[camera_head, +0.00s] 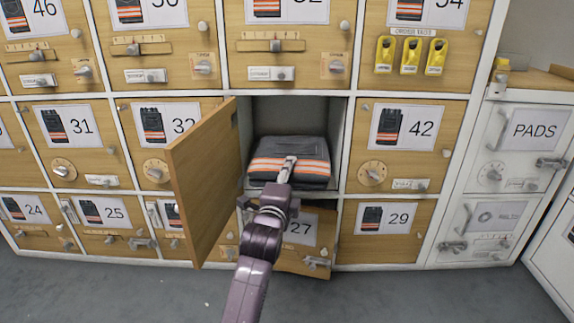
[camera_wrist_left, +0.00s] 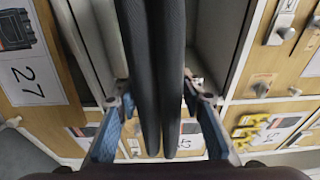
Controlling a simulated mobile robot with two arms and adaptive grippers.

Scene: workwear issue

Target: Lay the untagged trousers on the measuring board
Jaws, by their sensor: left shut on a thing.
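Dark grey folded trousers (camera_head: 290,148) with orange and pale stripes lie in an open locker compartment in the head view. My left gripper (camera_head: 286,168) reaches in from the front and is shut on their front edge. In the left wrist view the dark folds of the trousers (camera_wrist_left: 165,60) stand between the two blue-padded fingers of the left gripper (camera_wrist_left: 160,125). I see no tag on the trousers, but much of them is hidden. The measuring board is not in view. My right gripper is not in view.
The open wooden door (camera_head: 205,180) swings out just left of my arm. Door 27 (camera_head: 300,235) below sits askew and looks ajar. Closed lockers surround the compartment, such as door 42 (camera_head: 412,145). Yellow tags (camera_head: 410,55) hang at upper right. Grey floor (camera_head: 400,295) in front is clear.

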